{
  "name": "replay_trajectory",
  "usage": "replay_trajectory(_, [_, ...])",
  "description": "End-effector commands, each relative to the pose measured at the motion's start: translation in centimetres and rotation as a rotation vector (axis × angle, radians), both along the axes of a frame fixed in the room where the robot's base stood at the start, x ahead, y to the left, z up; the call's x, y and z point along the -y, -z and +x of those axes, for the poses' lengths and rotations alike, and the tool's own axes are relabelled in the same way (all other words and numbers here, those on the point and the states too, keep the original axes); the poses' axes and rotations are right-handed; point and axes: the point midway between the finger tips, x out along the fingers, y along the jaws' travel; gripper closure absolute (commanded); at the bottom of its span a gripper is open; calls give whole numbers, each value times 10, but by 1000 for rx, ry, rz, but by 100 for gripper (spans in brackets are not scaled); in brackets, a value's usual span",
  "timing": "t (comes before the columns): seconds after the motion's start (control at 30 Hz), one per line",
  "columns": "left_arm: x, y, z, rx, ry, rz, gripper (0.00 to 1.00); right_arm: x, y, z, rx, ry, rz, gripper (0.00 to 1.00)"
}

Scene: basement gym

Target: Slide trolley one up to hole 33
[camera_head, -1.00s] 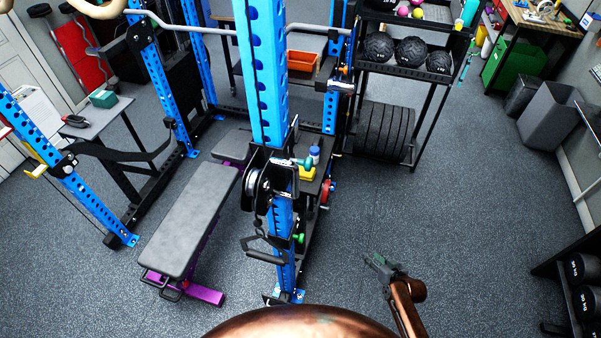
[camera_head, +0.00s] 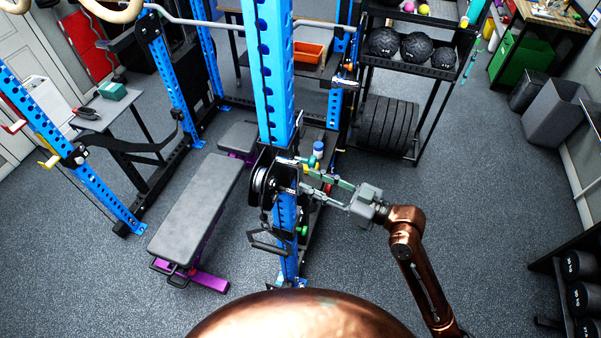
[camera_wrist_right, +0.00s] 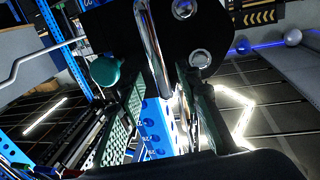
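Trolley one, as I take it, is the black carriage with a pulley wheel (camera_head: 262,182) on the near blue upright (camera_head: 273,75). A black handle (camera_head: 268,242) hangs below the wheel. My right gripper (camera_head: 315,180) is at the carriage's right side, its two fingers apart. In the right wrist view, a chrome bar (camera_wrist_right: 150,45) and the blue upright (camera_wrist_right: 154,125) show between the green finger pads. A teal knob (camera_wrist_right: 105,70) is beside the left finger. I cannot tell whether a finger touches the carriage. The hole numbers are too small to read. My left gripper is out of view.
A grey bench (camera_head: 200,205) stands left of the upright. A small shelf with bottles (camera_head: 319,150) is close behind my right gripper. A rack with black balls (camera_head: 416,47) stands behind to the right. The floor at right is clear up to the dumbbell rack (camera_head: 580,265).

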Motion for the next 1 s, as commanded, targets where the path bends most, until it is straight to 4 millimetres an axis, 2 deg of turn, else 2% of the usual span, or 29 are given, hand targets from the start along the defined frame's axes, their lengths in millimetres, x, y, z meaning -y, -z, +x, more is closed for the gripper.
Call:
replay_trajectory(0.1, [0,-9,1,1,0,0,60,-18,-3,10,-1,0,3,68])
replay_trajectory(0.3, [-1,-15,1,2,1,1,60,-35,-1,20,-1,1,2,68])
replay_trajectory(0.63, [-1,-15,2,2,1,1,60,-38,1,22,0,1,-1,68])
replay_trajectory(1.0, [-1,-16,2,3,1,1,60,-38,1,22,-1,2,0,93])
